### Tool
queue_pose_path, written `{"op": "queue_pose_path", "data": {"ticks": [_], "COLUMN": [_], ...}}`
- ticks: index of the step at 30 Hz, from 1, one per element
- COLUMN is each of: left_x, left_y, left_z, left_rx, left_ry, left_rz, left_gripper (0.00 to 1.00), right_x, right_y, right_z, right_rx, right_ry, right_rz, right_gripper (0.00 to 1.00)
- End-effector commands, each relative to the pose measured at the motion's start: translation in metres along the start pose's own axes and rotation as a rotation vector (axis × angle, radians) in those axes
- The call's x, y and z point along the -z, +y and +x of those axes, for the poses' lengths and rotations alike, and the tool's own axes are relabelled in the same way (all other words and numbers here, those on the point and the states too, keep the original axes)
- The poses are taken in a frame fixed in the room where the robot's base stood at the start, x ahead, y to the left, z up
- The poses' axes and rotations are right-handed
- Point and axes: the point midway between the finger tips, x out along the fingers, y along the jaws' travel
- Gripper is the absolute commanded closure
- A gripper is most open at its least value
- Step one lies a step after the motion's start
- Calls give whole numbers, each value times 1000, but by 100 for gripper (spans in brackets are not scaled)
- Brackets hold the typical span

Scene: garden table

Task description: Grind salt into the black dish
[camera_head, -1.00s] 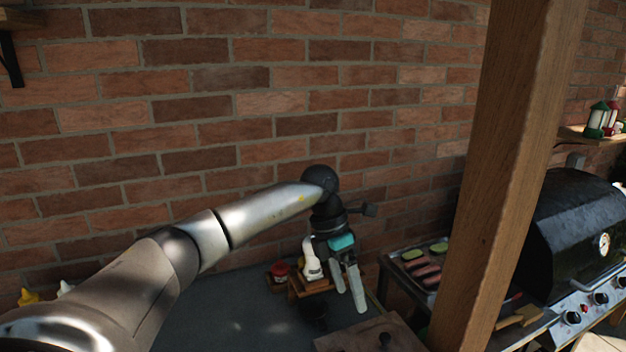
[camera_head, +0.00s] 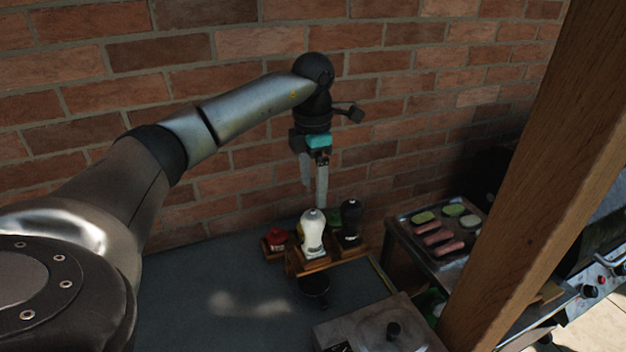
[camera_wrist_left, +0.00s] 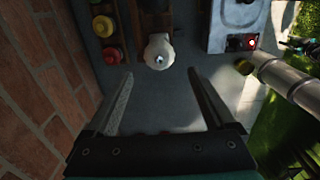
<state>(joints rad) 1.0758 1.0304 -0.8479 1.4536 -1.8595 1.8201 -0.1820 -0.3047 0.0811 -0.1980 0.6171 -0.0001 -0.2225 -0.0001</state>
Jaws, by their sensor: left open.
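My left gripper (camera_head: 314,193) is open and empty, fingers pointing down, above and apparently behind the white grinder. The white grinder (camera_head: 313,230) stands upright on a small wooden stand (camera_head: 312,264), with a black grinder (camera_head: 350,219) to its right. In the left wrist view the white grinder (camera_wrist_left: 159,50) is ahead of the open fingers, between their lines and not touched. A dark round dish (camera_head: 315,287) is on the table in front of the stand, partly in shadow. I cannot make out the dish in the wrist view. My right gripper is not in view.
A red-topped jar (camera_head: 275,238) is left of the white grinder. A brick wall (camera_head: 200,130) is close behind. A grey box with a black knob (camera_head: 370,330) is at front right, and a food tray (camera_head: 438,236) lies beyond. A wooden post (camera_head: 540,170) stands right. The table's left is clear.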

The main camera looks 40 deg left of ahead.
Motion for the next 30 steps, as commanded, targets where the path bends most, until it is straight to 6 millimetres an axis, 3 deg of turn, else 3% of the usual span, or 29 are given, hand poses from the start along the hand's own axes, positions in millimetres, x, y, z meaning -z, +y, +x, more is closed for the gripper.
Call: {"op": "queue_pose_path", "data": {"ticks": [15, 30], "left_x": [0, 0], "left_y": [0, 0], "left_z": [45, 82], "left_rx": [1, 1], "left_ry": [0, 1], "left_rz": [1, 0], "left_gripper": [12, 12], "right_x": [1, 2], "right_y": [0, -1], "right_z": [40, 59], "right_rx": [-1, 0], "right_ry": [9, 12], "right_rz": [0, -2], "right_gripper": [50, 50]}}
